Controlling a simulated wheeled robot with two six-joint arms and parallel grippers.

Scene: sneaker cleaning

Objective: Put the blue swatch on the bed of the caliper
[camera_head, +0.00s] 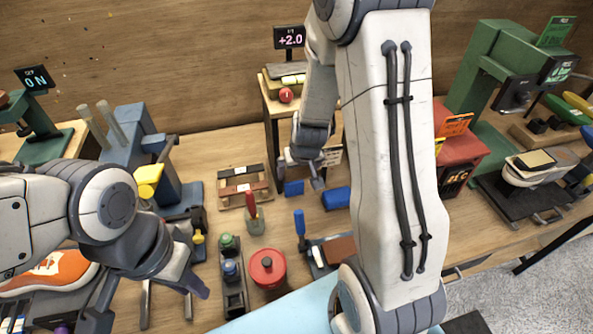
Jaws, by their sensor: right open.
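A small flat blue piece, which looks like the blue swatch (294,188), is on the table at the middle. My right gripper (301,175) reaches down from above with its fingers apart, right at the blue piece; I cannot tell if they touch it. A device with a +2.0 display (289,38), which looks like the caliper, stands on a wooden stand (266,93) behind it. Its bed is partly hidden by my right arm. My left gripper (150,297) is low at the left, apparently open and empty, away from the swatch.
A blue block (336,198) lies right of the swatch. A wooden rack (243,187), a red-handled tool (252,210), a red pot (268,268) and a blue-handled brush (300,224) are nearby. An orange sneaker (50,272) is at left. Green machines stand at the right.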

